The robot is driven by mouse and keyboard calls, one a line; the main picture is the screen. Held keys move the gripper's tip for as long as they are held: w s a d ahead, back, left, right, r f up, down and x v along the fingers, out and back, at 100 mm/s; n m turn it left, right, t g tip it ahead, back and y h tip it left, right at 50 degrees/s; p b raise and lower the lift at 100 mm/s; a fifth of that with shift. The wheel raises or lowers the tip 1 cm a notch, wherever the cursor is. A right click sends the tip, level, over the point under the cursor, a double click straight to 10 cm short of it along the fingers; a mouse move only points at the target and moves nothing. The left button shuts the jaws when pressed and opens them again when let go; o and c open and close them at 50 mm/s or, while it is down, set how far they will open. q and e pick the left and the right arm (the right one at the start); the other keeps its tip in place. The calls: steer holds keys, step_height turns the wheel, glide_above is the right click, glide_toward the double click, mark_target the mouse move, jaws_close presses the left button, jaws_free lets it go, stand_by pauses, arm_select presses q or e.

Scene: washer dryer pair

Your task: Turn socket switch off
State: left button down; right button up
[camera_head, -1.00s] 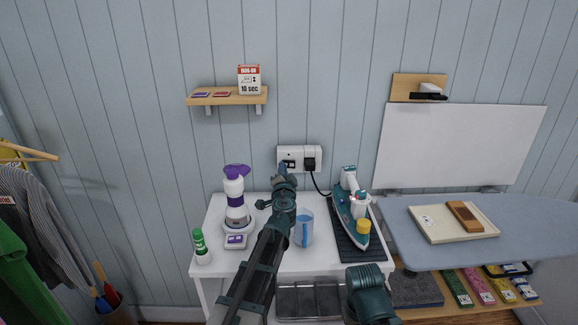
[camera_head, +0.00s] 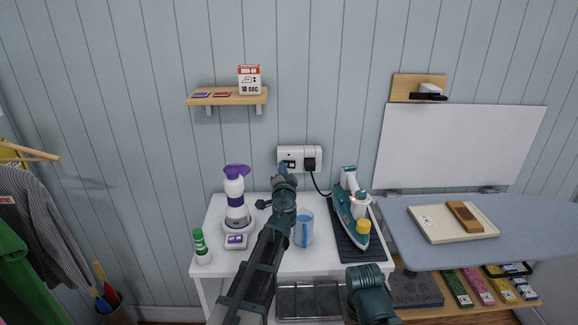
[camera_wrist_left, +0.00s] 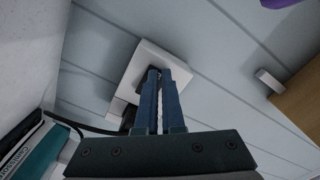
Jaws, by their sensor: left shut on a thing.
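The white double socket (camera_head: 312,151) is on the wall above the white table. My left gripper (camera_head: 284,167) reaches up to its left half. In the left wrist view, the socket (camera_wrist_left: 148,58) lies just beyond the fingertips of the left gripper (camera_wrist_left: 163,74). The fingers are nearly together, with a thin gap between them, at a dark spot on the socket face. The socket switch is mostly hidden by the fingertips, so its position cannot be told. A black plug (camera_head: 310,164) sits in the right half. My right gripper is out of view.
The plug's cord runs to the teal iron (camera_head: 352,222) on a dark mat. A purple-and-white appliance (camera_head: 236,199), a blue measuring cup (camera_head: 304,229) and a green-capped bottle (camera_head: 201,246) stand on the table. The ironing board (camera_head: 415,250) is at right. A shelf (camera_head: 225,97) hangs above.

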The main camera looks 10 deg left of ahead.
arm_select(q)
steer(key=shift+w+d, duration=0.2)
steer(key=shift+w, duration=0.1)
stand_by(0.4)
steer(key=shift+v, duration=2.55)
steer(key=shift+s+a+f, duration=0.1)
steer(key=shift+s+a, duration=0.05)
